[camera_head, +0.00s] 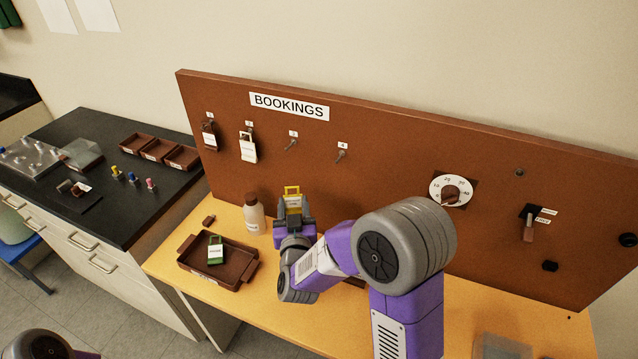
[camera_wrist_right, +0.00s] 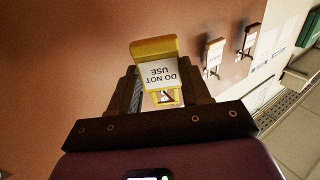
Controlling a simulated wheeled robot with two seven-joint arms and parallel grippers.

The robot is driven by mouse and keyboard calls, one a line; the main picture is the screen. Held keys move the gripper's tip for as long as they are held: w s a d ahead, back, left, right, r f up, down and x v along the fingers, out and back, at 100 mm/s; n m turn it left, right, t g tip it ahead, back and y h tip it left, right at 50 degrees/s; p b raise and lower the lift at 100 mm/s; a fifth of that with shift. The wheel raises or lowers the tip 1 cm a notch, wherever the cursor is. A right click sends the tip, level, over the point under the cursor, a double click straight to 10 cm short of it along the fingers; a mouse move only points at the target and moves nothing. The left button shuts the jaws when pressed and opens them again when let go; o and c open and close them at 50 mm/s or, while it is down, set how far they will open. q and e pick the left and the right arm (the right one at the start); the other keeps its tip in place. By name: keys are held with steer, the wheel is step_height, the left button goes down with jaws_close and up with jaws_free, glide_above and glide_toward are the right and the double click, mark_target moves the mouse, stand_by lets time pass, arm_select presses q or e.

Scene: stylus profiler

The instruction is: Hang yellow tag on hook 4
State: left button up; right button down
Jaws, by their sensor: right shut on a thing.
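The yellow tag (camera_head: 292,195) has a white "DO NOT USE" label and a loop at its top; it shows large in the right wrist view (camera_wrist_right: 155,72). My right gripper (camera_head: 293,212) is shut on it and holds it upright in front of the board, below the hooks and apart from them. Hook 4 (camera_head: 340,155) is bare, on the brown board, up and to the right of the tag. Hook 3 (camera_head: 291,145) is also bare. A brown-topped tag (camera_head: 209,136) and a white tag (camera_head: 248,147) hang on the two hooks at the left. My left gripper is not in view.
A white bottle (camera_head: 254,213) stands just left of my right gripper. A brown tray (camera_head: 202,280) holding a green tag (camera_head: 215,250) lies on the wooden table. A dial (camera_head: 451,190) and a switch (camera_head: 528,228) are on the board's right part. The board between tag and hook 4 looks clear.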

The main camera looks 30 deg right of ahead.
steer(key=s+d+r+m+g+h+p, duration=0.3)
steer(key=s+r+m+g+h+p, duration=0.1)
steer(key=s+r+h, duration=0.3)
steer(key=shift+s+d+r+m+g, duration=0.3)
steer(key=shift+r+m+g, duration=0.25)
steer(key=shift+m, duration=0.35)
steer(key=shift+w, duration=0.1)
steer(key=shift+p+x, duration=0.4)
steer(key=shift+x, duration=2.05)
steer(key=shift+f, duration=0.1)
steer(key=shift+d, duration=0.1)
